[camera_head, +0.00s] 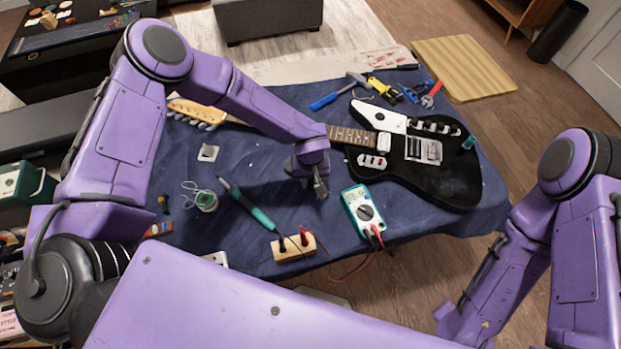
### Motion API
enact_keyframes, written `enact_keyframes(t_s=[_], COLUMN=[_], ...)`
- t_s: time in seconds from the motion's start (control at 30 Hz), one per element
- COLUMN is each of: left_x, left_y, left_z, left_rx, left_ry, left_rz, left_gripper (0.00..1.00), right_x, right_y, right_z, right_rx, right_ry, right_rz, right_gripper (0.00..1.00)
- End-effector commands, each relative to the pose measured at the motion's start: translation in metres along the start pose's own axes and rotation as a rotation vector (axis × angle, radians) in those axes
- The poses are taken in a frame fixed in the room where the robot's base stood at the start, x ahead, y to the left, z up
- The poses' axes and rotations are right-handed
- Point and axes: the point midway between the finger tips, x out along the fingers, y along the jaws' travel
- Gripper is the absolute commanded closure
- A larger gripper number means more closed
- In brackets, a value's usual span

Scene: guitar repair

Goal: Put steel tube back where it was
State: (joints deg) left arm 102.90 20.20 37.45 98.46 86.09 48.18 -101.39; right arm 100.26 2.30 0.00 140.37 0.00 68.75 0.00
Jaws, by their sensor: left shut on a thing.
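My left gripper (319,184) hangs over the middle of the blue-covered table, fingers pointing down, left of the multimeter and below the guitar neck. It is shut on a small grey metallic piece at its fingertips, which looks like the steel tube (321,191); the fingers hide most of it. I cannot tell whether the piece touches the cloth. My right arm shows at the right edge, but its gripper is out of view.
A black electric guitar (449,178) lies at the table's right. Close by are a multimeter (357,198) with red and black leads, a wooden block (292,248), a teal soldering iron (248,205) and a solder spool (206,200). A hammer (338,92) and pliers (385,90) lie at the back.

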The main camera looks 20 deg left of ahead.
Motion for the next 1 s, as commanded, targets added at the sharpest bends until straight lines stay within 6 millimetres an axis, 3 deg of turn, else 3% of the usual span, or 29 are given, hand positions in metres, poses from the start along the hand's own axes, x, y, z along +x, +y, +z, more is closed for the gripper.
enact_keyframes(t_s=[0.07,0.1,0.17,0.43,0.57,0.83,1.0], left_x=[0.004,0.003,0.003,0.001,-0.011,-0.079,-0.11], left_y=[0.0,0.0,0.0,0.0,0.001,0.001,0.0], left_z=[0.0,0.0,0.0,0.0,-0.001,-0.002,-0.001], left_rx=[-0.001,-0.001,-0.001,-0.001,-0.002,-0.002,-0.002], left_ry=[-0.001,-0.001,-0.001,0.0,0.002,0.004,0.001], left_rz=[0.0,0.0,0.0,0.0,0.001,0.003,0.001], left_gripper=[1.0,0.65,0.49,0.49,0.49,0.49,0.49], right_x=[0.002,0.001,0.001,0.001,0.002,0.009,0.011], right_y=[0.0,0.0,0.0,0.0,0.0,-0.001,-0.001], right_z=[0.001,0.001,0.001,0.0,0.001,0.004,0.005], right_rx=[0.0,0.0,0.0,0.0,0.0,0.0,0.0], right_ry=[0.0,0.0,0.0,0.0,0.0,0.0,0.0], right_rz=[0.0,0.0,0.0,0.0,0.0,0.0,0.0], right_gripper=[0.65,0.65,0.65,0.65,0.65,0.65,0.65])
